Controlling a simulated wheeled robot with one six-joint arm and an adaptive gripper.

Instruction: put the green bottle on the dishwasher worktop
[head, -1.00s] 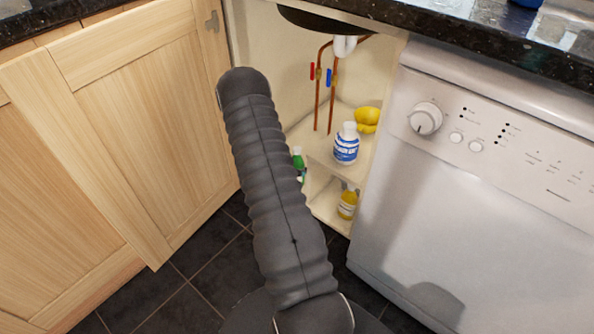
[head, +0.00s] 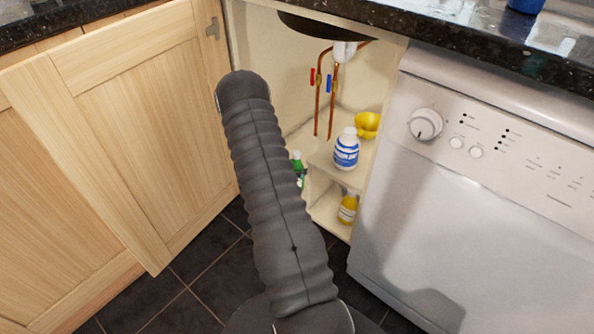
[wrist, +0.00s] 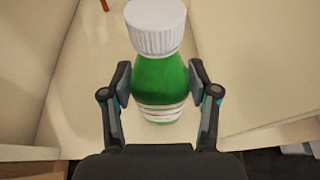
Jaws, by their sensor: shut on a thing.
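The green bottle (wrist: 158,78) has a ribbed white cap and pale bands low on its body. In the wrist view it stands between the two fingers of my gripper (wrist: 160,88), which is shut on it. In the head view only a narrow part of the green bottle (head: 298,168) shows beside my arm, inside the open cupboard; my gripper is hidden there. The dishwasher (head: 470,200) stands to the right of the cupboard. Its dark speckled worktop (head: 480,38) runs above it along the top right.
A white bottle with a blue label (head: 346,150) and a yellow object (head: 367,125) stand on the cupboard's upper shelf. A yellow bottle (head: 348,207) is below. Copper pipes (head: 332,100) rise behind. The open wooden door (head: 130,130) is at left. A blue object (head: 526,5) stands on the worktop.

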